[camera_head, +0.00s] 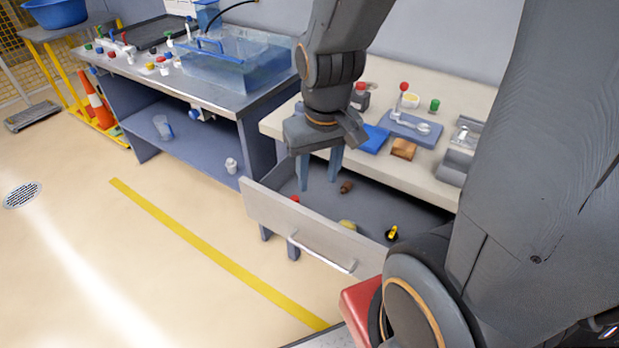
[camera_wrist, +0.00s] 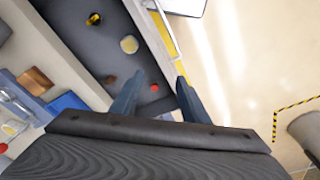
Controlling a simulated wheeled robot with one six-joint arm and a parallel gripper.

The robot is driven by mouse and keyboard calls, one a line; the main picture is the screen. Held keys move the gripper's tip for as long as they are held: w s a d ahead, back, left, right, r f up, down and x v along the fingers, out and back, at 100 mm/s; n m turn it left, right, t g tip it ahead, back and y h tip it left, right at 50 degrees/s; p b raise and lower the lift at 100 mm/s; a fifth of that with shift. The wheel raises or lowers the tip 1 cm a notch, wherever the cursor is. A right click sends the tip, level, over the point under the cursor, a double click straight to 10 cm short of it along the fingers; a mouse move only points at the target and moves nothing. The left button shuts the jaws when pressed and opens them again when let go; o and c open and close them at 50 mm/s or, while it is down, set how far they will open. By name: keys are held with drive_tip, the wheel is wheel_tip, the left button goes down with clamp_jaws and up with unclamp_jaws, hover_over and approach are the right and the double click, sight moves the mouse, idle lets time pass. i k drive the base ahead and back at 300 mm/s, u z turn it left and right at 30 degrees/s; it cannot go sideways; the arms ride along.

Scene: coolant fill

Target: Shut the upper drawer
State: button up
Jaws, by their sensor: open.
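The upper drawer (camera_head: 268,208) stands pulled out from under the beige worktop, its light front panel facing the floor. A long metal bar handle (camera_head: 322,257) runs across the front and also shows in the wrist view (camera_wrist: 165,34). My gripper (camera_head: 319,183) is open and points down over the left part of the drawer. In the wrist view my fingertips (camera_wrist: 160,77) appear on either side of the line of the front panel (camera_wrist: 150,38). No contact with the panel or handle can be made out. The drawer's right end is hidden behind my arm.
Inside the drawer lie a red item (camera_head: 295,198), a brown item (camera_head: 346,187), a yellowish item (camera_head: 347,225) and a yellow-black item (camera_head: 392,233). The worktop (camera_head: 447,108) above holds small parts. A blue bench (camera_head: 250,100) stands left. Floor in front is clear.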

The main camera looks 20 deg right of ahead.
sight(311, 226)
drive_tip(key=k, duration=1.15)
drive_tip(key=u, duration=0.4)
drive_tip(key=i, duration=0.65)
drive_tip(key=z, duration=0.45)
